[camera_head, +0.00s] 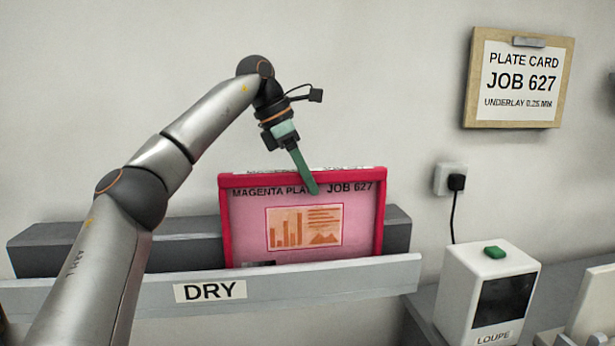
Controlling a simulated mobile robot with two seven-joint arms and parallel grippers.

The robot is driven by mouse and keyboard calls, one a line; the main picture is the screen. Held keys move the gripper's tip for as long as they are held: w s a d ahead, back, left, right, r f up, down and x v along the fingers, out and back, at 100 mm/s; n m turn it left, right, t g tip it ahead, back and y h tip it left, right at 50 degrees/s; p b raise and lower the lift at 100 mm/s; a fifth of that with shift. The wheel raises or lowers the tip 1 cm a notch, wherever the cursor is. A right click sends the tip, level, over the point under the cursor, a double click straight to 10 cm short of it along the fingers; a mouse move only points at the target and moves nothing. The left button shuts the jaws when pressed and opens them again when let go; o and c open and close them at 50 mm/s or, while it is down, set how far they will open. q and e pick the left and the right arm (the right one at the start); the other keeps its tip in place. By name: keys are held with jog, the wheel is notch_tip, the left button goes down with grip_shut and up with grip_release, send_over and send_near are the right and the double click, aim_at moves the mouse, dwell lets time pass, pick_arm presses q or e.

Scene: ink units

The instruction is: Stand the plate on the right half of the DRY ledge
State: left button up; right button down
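The magenta plate (354,222) has a red frame, a pink face with an orange chart print, and the words "JOB 627". It is upright at the right half of the DRY ledge (330,277). Its lower edge meets or passes behind the ledge's front lip, so I cannot tell whether it rests on the ledge. My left gripper (313,188) comes down from above to the plate's top edge. One green finger crosses the front of the red top rim. The other finger is hidden, so its grip on the plate is unclear. My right gripper is out of view.
The ledge's left half holds no plate, but my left arm crosses in front of it. A white loupe box (460,290) with a green button stands to the right. A job card (470,85) and a plugged wall socket (441,180) are on the wall.

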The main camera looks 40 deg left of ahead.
pick_arm(q)
jog(key=o, duration=0.4)
jog(key=shift+c, duration=0.2)
jog(key=p+v, duration=0.4)
jog(key=v, duration=0.8)
jog(key=shift+r+p, duration=0.2)
jog(key=shift+p, duration=0.2)
jog(key=shift+s+a, duration=0.1)
